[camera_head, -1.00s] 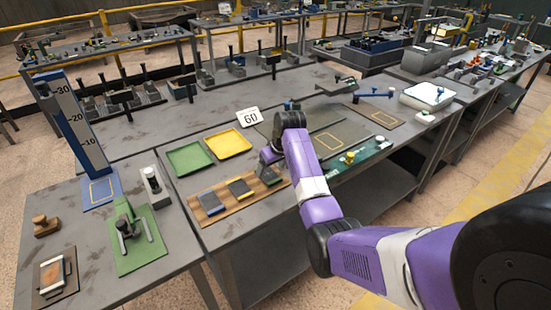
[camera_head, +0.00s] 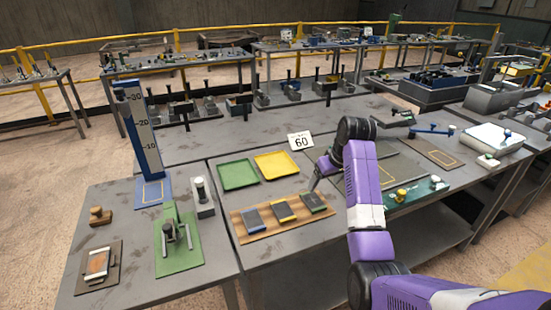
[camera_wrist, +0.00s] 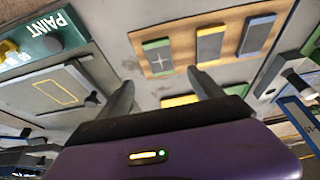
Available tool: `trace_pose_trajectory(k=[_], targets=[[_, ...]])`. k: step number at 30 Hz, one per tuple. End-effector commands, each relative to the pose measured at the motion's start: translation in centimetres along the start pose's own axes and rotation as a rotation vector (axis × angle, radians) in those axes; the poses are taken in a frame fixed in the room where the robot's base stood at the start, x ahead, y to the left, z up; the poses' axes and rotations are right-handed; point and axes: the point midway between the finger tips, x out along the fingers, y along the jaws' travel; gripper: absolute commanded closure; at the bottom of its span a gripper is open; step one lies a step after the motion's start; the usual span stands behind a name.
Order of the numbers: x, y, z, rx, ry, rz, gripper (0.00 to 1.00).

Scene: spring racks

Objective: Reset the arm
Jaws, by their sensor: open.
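My purple arm reaches in from the lower right in the head view, over the right part of the workbench. My gripper shows at the bottom of the wrist view (camera_wrist: 160,95). Its two grey fingers are spread apart with nothing between them. Below it, apart from the fingers, lies a wooden board (camera_head: 255,217) with three blocks: a blue-topped block (camera_head: 253,219), a yellow-edged block (camera_head: 284,211) and a green-edged block (camera_head: 313,202). The gripper is above the table, close to the green-edged block's end of the board.
A green tray (camera_head: 222,184) and a yellow tray (camera_head: 263,174) lie behind the board, near a "60" sign (camera_head: 301,141). A tall height gauge (camera_head: 146,145) and a green-based fixture (camera_head: 165,268) stand at left. A green paint panel (camera_head: 403,203) lies right of the arm.

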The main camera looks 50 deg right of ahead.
Motion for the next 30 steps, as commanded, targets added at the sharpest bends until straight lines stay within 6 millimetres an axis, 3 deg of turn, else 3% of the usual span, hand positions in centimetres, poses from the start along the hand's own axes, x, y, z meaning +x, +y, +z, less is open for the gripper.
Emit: trace_pose_trajectory(k=[8, 11, 15, 19, 25, 30], targets=[[0.0, 0.1, -0.3, 0.008, 0.012, 0.004, 0.24], [-0.1, 0.7, -1.8, 0.026, 0.074, 0.026, 0.24], [-2.2, 2.2, -6.3, 0.057, 0.274, 0.095, 0.24], [-3.2, 2.5, -8.0, 0.079, 0.456, 0.152, 0.24], [-3.1, -1.3, -6.9, 0.068, 0.697, 0.184, 0.24], [-3.2, -6.6, -3.3, 0.034, 0.862, 0.162, 0.24]])
